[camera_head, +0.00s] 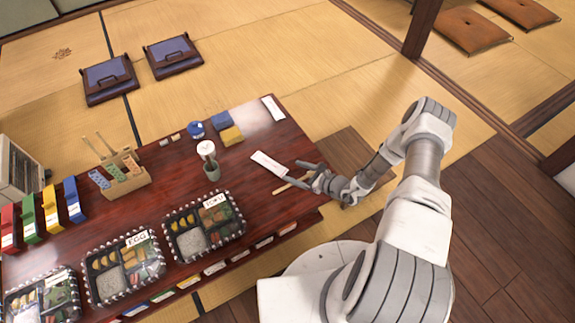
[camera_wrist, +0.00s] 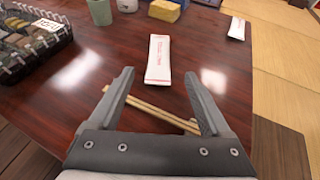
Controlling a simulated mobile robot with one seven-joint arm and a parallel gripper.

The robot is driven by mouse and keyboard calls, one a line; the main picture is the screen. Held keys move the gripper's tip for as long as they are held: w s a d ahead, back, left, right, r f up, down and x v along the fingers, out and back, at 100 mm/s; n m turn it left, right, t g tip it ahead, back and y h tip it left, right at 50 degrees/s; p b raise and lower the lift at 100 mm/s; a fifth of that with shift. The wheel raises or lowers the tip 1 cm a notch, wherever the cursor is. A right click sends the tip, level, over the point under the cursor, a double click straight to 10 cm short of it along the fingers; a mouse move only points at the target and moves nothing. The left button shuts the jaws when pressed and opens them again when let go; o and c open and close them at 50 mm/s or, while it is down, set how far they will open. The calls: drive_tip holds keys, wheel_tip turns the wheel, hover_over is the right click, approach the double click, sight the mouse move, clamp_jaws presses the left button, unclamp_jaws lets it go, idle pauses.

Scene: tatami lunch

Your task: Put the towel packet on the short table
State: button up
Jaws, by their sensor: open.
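A white packet (camera_head: 268,163) with red print lies flat on the dark red table (camera_head: 262,200). In the wrist view this packet (camera_wrist: 158,62) lies just ahead of my fingertips, between their lines. A second white packet (camera_head: 273,108) lies at the table's far right edge; it also shows in the wrist view (camera_wrist: 236,28). I cannot tell which one is the towel packet. My gripper (camera_head: 299,172) is open and empty, low over the table's right end.
Wooden chopsticks (camera_wrist: 165,112) lie under my fingers. A green cup (camera_head: 212,171), a yellow block (camera_head: 231,135) and a blue block (camera_head: 221,119) stand left of the packets. Bento boxes (camera_head: 204,226) line the near side. The tabletop around the nearer packet is mostly clear.

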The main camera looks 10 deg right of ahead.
drive_tip(key=shift+d+r, duration=0.2)
drive_tip(key=shift+r, duration=0.15)
drive_tip(key=s+a+r+n+g, duration=0.15)
drive_tip(key=r+n+g, duration=0.45)
drive_tip(key=r, duration=1)
drive_tip(key=s+a+r+n+g, duration=0.1)
drive_tip(key=a+r+n+g, duration=0.1)
drive_tip(key=r+n, duration=1.05)
drive_tip(key=s+d+r+n+t+h, duration=0.2)
drive_tip(key=s+d+r+n+h, duration=0.1)
drive_tip(key=s+r, duration=0.8)
drive_tip(key=s+d+r+n+t+h, duration=0.2)
drive_tip(key=s+r+n+h, duration=0.3)
drive_tip(key=s+r, duration=0.6)
drive_tip(key=shift+s+d+r+h, duration=0.2)
drive_tip(key=shift+d+r+h, duration=0.55)
drive_tip(key=shift+r, duration=0.9)
drive_tip(key=shift+n, duration=0.25)
wheel_tip(320, 180, up, 22)
drive_tip(key=p, duration=2.2)
drive_tip(key=shift+r, duration=0.2)
